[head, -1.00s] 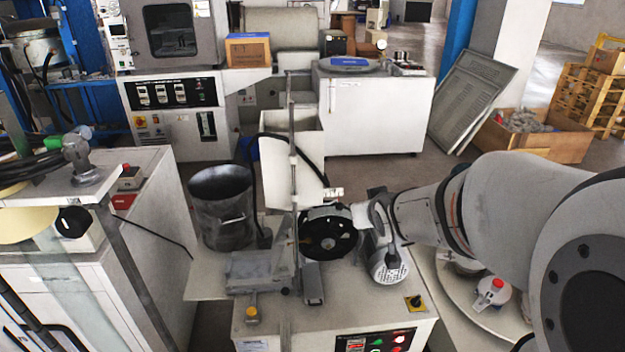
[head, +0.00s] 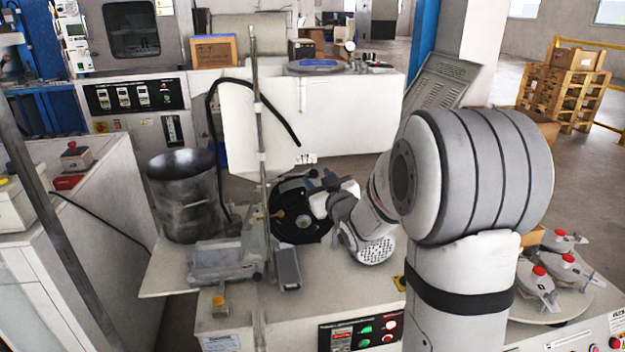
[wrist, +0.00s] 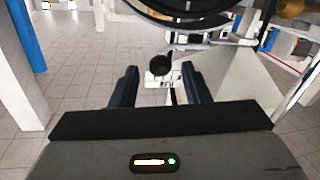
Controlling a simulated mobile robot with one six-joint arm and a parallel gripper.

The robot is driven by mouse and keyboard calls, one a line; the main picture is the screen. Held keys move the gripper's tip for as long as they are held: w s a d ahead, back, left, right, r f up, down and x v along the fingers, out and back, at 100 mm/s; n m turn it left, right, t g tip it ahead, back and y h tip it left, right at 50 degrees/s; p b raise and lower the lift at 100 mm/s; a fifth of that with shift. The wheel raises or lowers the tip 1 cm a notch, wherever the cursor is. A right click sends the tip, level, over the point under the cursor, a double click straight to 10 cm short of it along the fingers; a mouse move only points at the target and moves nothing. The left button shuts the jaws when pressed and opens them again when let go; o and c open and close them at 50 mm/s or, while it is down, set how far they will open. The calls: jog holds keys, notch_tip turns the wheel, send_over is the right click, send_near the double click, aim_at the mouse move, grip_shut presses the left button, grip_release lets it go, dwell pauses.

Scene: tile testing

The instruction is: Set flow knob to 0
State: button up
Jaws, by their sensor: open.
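A small round black knob (wrist: 160,66) shows in the wrist view, in front of a small white plate (wrist: 158,82). I take it to be the flow knob, but no marking or pointer on it is readable. My gripper (wrist: 159,85) is open, with one dark finger on each side of the knob's line. The knob appears beyond the fingertips, and I see no contact. In the head view, my gripper (head: 322,181) is beside the black wheel (head: 297,212) on the machine. The knob cannot be made out clearly there.
A metal bucket (head: 184,200) and a thin upright pole (head: 261,150) stand left of the wheel. A panel with buttons (head: 362,330) is on the machine's front. Red-topped fixtures (head: 540,285) stand at the right.

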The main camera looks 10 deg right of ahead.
aim_at(315, 176)
jog(key=shift+w+a+b, duration=0.15)
jog(key=shift+w+a, duration=0.05)
jog(key=shift+w, duration=0.7)
jog(key=shift+w+a+b, duration=0.15)
jog(key=shift+w, duration=0.7)
grip_shut()
